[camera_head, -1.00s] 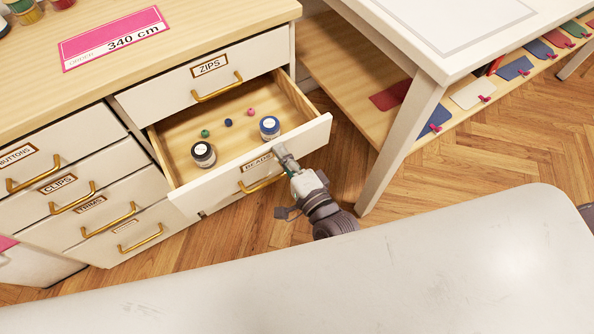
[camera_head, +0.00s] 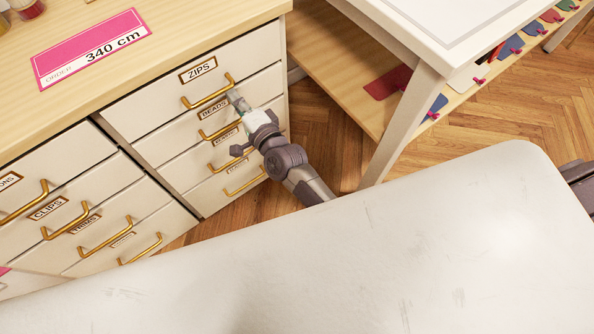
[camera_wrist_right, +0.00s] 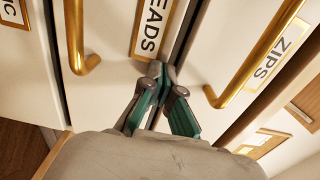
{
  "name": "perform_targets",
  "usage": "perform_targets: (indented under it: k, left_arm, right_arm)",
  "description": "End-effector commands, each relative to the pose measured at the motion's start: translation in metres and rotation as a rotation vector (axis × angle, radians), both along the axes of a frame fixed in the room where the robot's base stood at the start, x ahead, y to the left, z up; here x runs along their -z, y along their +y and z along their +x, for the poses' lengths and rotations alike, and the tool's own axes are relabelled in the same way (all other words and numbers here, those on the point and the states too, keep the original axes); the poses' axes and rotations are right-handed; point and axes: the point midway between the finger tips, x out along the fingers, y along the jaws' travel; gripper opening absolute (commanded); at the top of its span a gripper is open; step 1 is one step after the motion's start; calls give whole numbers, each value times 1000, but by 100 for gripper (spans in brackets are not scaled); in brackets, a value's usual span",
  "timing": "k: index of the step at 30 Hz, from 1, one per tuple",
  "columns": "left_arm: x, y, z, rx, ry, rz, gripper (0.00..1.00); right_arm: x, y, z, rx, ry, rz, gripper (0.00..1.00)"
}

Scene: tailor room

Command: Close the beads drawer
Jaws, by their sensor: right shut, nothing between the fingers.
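The beads drawer (camera_head: 188,132) is flush with the cabinet front, below the zips drawer. Its label shows partly behind my gripper in the head view, and the letters EADS show on the label (camera_wrist_right: 152,28) in the right wrist view. My right gripper (camera_head: 236,98) is shut and empty, with its fingertips at the top edge of the beads drawer front beside the label. It also shows in the right wrist view (camera_wrist_right: 156,72). The beads drawer's brass handle (camera_head: 222,130) is below the fingertips. The drawer's inside is hidden. My left gripper is out of view.
The zips drawer (camera_head: 150,100) with its brass handle is just above. Other shut drawers stand at left. A white table (camera_head: 412,120) with a low wooden shelf stands at right. A pale rounded surface (camera_head: 330,260) fills the foreground.

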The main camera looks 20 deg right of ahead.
Motion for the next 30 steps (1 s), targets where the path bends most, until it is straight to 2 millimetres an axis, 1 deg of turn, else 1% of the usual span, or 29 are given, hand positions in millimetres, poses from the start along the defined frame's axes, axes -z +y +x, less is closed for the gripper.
perform_targets:
  k: [1, 9, 13, 17, 20, 22, 30]
  left_arm:
    - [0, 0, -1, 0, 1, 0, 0]
    - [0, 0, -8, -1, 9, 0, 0]
    - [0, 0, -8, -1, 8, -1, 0]
    - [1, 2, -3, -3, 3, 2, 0]
    - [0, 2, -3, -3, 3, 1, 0]
    - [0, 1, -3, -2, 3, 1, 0]
    - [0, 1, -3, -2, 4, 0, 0]
  right_arm:
    - [-2, 0, 3, 1, -4, 1, 0]
    - [-5, 0, 6, 2, -9, 3, 0]
    - [-6, 0, 6, 2, -10, 3, 0]
    - [-6, -1, 3, 3, -10, 4, 0]
    - [-6, -4, -7, 3, -11, 5, 0]
    - [-4, -8, -19, 3, -8, 4, 0]
    - [-1, -26, -77, 1, -1, -1, 0]
